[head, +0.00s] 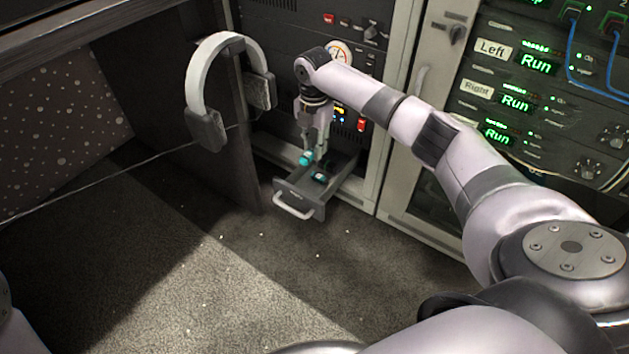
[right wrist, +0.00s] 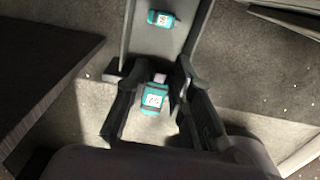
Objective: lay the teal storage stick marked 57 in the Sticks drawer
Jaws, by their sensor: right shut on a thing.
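My right gripper (head: 313,158) is shut on a teal storage stick (head: 305,159). The stick also shows between the fingers in the right wrist view (right wrist: 153,99), with a pale label whose number is hard to read. The gripper points down over the open drawer (head: 299,199), and the held stick appears above the drawer's left side. Another teal stick (head: 320,178) lies inside the drawer; it shows in the right wrist view (right wrist: 162,18) with its own label. The drawer's front label is too small to read. My left gripper is out of view.
White headphones (head: 215,80) hang on the dark desk side left of the drawer. A rack with green "Run" displays (head: 537,63) and blue cables stands at the right. The drawer's pale handle (head: 293,206) sticks out over open carpet.

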